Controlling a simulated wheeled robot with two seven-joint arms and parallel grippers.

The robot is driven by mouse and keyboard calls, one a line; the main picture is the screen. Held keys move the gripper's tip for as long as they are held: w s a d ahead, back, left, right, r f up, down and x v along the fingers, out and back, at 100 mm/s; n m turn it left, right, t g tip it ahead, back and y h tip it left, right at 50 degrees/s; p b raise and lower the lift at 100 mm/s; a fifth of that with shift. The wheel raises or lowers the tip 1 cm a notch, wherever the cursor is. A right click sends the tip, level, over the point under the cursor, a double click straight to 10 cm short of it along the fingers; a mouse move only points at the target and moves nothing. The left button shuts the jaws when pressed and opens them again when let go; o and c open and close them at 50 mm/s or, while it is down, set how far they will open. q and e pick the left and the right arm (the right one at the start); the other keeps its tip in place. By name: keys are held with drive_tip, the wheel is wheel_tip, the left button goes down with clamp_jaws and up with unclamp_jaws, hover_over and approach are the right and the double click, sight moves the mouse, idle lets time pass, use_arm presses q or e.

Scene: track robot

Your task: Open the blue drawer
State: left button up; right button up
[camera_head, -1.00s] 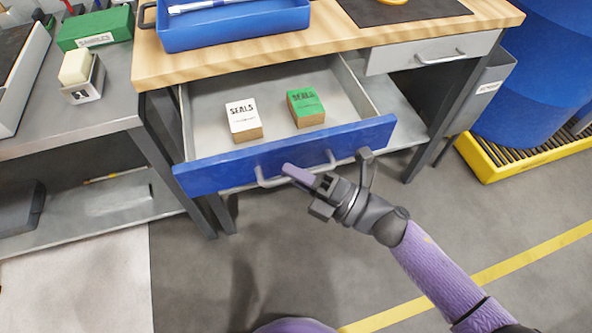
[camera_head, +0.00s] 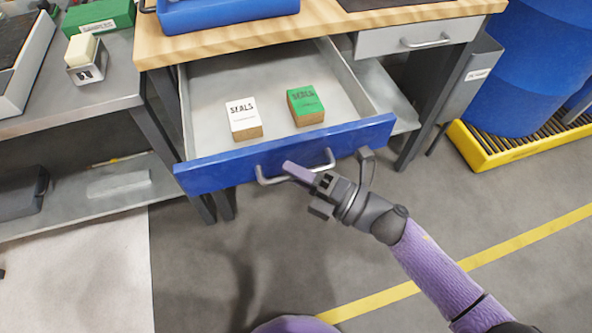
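The blue drawer (camera_head: 222,176) stands well out from under the wooden-topped bench, with its grey inside showing. Its light handle (camera_head: 268,180) runs along the front panel. Inside lie a white-topped SEALS box (camera_head: 243,116) and a green-topped SEALS box (camera_head: 305,104). My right gripper (camera_head: 296,171) comes from the lower right and its fingers lie across the middle of the handle. It appears shut on the handle; the fingers overlap and hide part of it. My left gripper is not in view.
A grey drawer (camera_head: 415,38) sits closed at the bench's right. A blue tray (camera_head: 225,12) stands on the bench top (camera_head: 330,25). Blue drums (camera_head: 520,75) stand on a yellow pallet (camera_head: 487,150) at right. The floor before the drawer is clear.

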drive_tip(key=shift+o, duration=1.4)
drive_tip(key=p+v, duration=0.1)
drive_tip(key=v, duration=0.9)
drive_tip(key=shift+f, duration=0.1)
